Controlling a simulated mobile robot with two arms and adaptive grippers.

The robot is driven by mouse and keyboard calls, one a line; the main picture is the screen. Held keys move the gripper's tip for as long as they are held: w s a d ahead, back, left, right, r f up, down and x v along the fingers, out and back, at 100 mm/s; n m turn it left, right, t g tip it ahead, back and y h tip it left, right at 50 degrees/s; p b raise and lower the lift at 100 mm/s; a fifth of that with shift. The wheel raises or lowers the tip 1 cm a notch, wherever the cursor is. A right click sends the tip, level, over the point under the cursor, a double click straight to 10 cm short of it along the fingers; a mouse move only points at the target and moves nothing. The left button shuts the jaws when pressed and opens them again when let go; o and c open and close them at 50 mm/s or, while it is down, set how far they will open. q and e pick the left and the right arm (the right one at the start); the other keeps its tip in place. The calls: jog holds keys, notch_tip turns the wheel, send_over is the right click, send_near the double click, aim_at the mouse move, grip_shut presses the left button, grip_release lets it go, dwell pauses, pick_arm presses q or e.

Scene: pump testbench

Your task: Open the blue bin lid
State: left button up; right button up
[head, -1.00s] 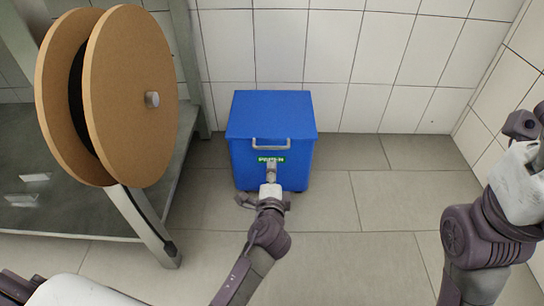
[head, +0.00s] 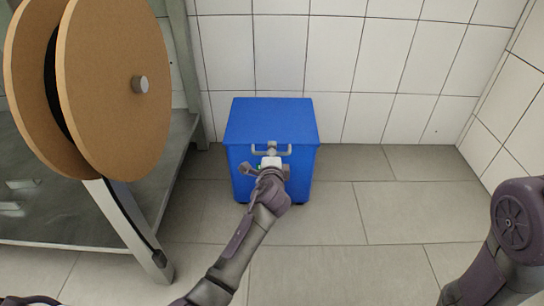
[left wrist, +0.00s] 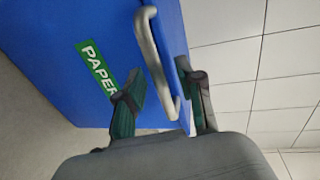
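The blue bin (head: 240,177) stands on the floor against the tiled wall. Its blue lid (head: 270,114) is closed. A grey bar handle (head: 286,152) sits on the front just below the lid's edge. My left gripper (head: 271,147) is at the handle, in front of the bin. In the left wrist view, its two fingers (left wrist: 163,100) are apart, with part of the handle (left wrist: 152,50) between them. A gap shows beside the handle, so they are not closed on it. My right gripper is out of view; only part of that arm shows at the right.
A large cable reel (head: 115,85) on a metal frame (head: 130,228) stands at the left, close to the bin's side. The tiled floor (head: 375,215) right of the bin is clear. A green PAPER label (left wrist: 98,67) is on the bin front.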

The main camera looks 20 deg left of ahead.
pick_arm(q)
grip_shut()
dwell(0.4)
